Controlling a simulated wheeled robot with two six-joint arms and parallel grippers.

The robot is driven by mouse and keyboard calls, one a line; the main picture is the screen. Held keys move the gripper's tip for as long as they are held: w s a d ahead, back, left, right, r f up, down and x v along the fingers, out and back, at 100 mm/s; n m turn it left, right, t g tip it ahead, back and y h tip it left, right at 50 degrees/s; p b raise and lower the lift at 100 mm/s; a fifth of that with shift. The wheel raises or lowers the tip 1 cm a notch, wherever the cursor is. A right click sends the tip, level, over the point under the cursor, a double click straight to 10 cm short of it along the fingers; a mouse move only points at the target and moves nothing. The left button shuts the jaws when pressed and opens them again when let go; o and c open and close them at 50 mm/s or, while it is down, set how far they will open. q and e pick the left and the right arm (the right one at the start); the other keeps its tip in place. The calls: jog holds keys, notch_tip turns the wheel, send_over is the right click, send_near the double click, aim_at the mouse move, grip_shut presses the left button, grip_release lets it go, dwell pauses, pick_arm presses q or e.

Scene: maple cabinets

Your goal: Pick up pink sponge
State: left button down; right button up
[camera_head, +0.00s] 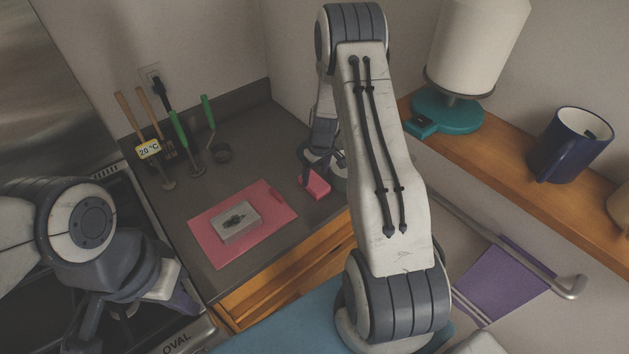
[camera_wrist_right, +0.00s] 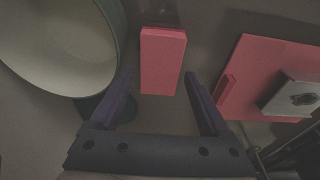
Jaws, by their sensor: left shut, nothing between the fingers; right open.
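The pink sponge (camera_head: 316,186) lies on the dark counter, right of the pink cutting board. In the right wrist view the sponge (camera_wrist_right: 163,60) is a pink block, centred ahead of my fingers. My right gripper (camera_wrist_right: 159,76) is open, with one finger to each side of the sponge's near end as pictured. I cannot tell whether the fingers are level with it. In the head view my right gripper (camera_head: 315,168) is partly hidden behind my arm, close to the sponge. My left gripper (camera_head: 183,300) is shut and empty over the stove at lower left, only partly visible.
The pink cutting board (camera_head: 276,220) holds a grey block (camera_head: 225,234). A round bowl (camera_wrist_right: 55,45) stands close left of the sponge in the wrist view. Utensils (camera_head: 165,140) stand at the back wall. A wooden shelf (camera_head: 530,180) with a blue mug (camera_head: 570,146) is at right.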

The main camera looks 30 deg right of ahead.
aim_at(315, 182)
pick_arm(q)
jog(key=shift+r+p, duration=0.35)
jog(key=shift+r, duration=0.35)
pick_arm(e)
jog(key=shift+w+f, duration=0.2)
jog(key=shift+f, duration=1.2)
jog(key=c, duration=1)
jog(key=shift+r, duration=0.15)
